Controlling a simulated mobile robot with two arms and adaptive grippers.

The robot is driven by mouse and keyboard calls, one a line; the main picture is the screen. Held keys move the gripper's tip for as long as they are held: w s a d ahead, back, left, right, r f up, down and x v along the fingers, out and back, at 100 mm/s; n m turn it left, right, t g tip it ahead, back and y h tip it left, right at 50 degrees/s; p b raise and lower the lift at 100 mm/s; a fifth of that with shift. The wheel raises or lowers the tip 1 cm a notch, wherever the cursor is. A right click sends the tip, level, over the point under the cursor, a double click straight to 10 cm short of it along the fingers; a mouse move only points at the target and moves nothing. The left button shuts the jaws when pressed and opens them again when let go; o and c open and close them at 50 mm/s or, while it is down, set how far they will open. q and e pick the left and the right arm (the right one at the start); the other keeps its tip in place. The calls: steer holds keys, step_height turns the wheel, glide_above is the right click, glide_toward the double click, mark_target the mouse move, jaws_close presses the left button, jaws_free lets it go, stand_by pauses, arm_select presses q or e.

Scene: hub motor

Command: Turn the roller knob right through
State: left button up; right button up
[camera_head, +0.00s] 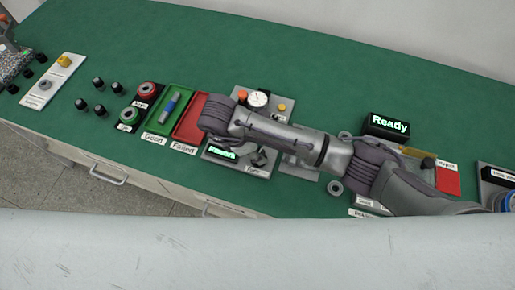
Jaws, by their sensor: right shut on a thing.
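My right arm reaches in from the right, across the grey test device (275,88) with a round white dial gauge (258,99). My right gripper (261,157) is small and partly covered by my arm, low on this device beside a lit green display (222,151). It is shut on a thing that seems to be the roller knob. The knob itself is hidden by gripper and arm, so its angle cannot be told. My left gripper is not in view.
A green "Good" tray (150,126) holding a blue part (169,106) and a red "Failed" tray (182,135) lie left of the device. A "Ready" display (389,125) and a red pad (448,182) stand at right. The back of the green table (330,75) is clear.

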steer(key=o, duration=1.1)
steer(key=shift+o, duration=0.2)
steer(key=shift+a+r, duration=0.25)
steer(key=shift+r, duration=0.15)
steer(key=v, duration=1.1)
steer(key=shift+s, duration=0.1)
